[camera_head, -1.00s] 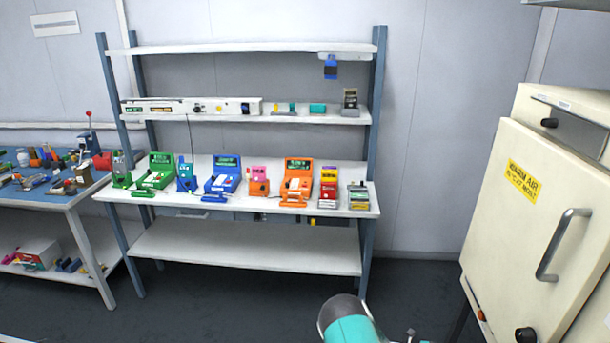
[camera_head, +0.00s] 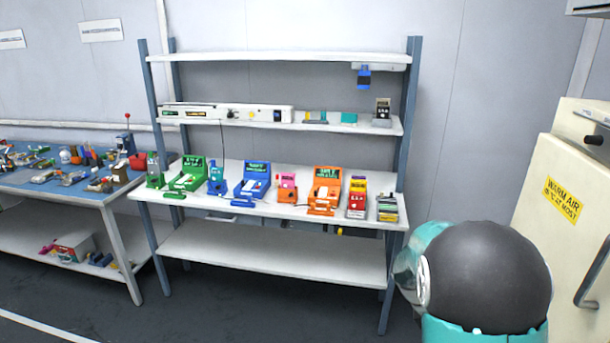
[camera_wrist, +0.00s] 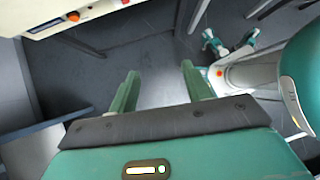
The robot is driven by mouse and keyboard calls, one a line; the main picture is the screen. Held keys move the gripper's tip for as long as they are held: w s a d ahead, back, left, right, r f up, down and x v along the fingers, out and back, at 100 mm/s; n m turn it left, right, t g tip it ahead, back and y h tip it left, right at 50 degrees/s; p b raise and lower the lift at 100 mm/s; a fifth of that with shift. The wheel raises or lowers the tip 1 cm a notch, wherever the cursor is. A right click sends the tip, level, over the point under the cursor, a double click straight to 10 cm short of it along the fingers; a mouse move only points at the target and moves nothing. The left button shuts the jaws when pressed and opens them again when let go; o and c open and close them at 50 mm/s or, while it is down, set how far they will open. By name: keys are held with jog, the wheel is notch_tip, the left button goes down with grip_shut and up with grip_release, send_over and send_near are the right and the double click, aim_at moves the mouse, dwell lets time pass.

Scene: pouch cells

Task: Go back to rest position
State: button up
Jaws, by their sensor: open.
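My gripper (camera_wrist: 158,90) shows in the wrist view with its two green fingers apart and nothing between them. It hangs above the dark grey floor (camera_wrist: 158,65). In the head view the gripper itself does not show. A teal and black part of my arm (camera_head: 485,280) fills the lower right there, in front of the shelf's right end and the cream cabinet.
A white shelf rack (camera_head: 270,262) stands ahead, with several coloured devices on its middle shelf. A blue-topped workbench (camera_head: 60,192) with many small items is at left. A cream cabinet (camera_head: 545,170) marked "WARM AIR" is at right. Floor in front of the rack is clear.

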jog(key=s+a+r+m+t+y, duration=0.6)
jog(key=s+a+r+m+t, duration=0.2)
jog(key=s+a+r+m, duration=0.6)
jog(key=s+a+r, duration=0.2)
jog(key=a+r, duration=0.2)
jog(key=r, duration=0.1)
jog(key=shift+s+a+m+t, duration=0.2)
jog(key=shift+a+m+t, duration=0.1)
jog(key=shift+t, duration=0.1)
jog(key=shift+c, duration=1.4)
jog(key=shift+d, duration=0.2)
